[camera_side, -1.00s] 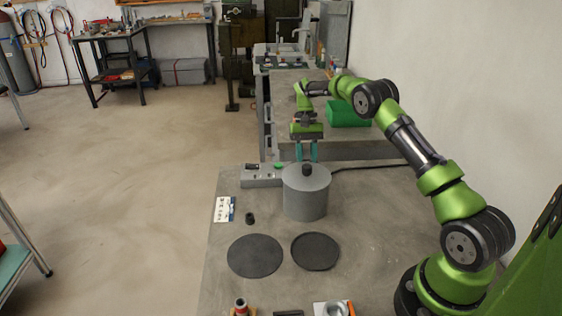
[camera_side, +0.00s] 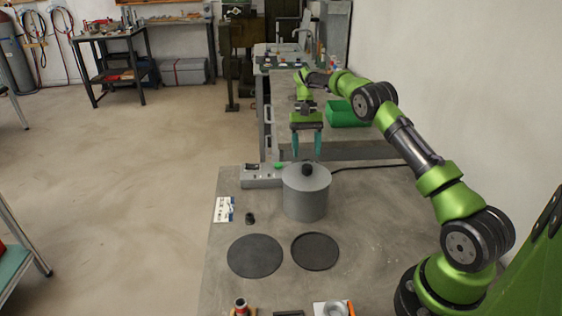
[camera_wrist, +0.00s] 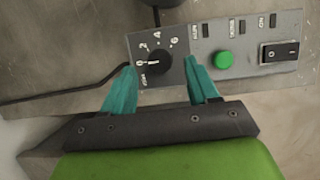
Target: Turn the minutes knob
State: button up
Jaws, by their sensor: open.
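The minutes knob (camera_wrist: 155,62) is a black round dial with a white pointer line and a 0, 2, 4, 6 scale. It sits at the left end of a grey control box (camera_wrist: 198,52), beside a green button (camera_wrist: 224,60). In the side view the box (camera_side: 258,183) stands left of the grey pot, and I cannot make out the knob there. My gripper (camera_side: 306,156) points down, open and empty, behind the pot's lid. In the wrist view its teal fingertips (camera_wrist: 160,66) appear on either side of the knob. I cannot tell whether they touch it.
A grey pot (camera_side: 306,198) with a black lid handle stands close in front of my gripper. Two dark discs (camera_side: 255,256) (camera_side: 315,251) and a small black part (camera_side: 250,219) lie on the bench. A black cable (camera_wrist: 60,97) runs left of the knob.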

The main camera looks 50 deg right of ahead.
jog(key=v, duration=0.3)
jog(key=shift+d, duration=0.15)
jog(key=shift+w+r, duration=0.2)
jog(key=shift+r, duration=0.45)
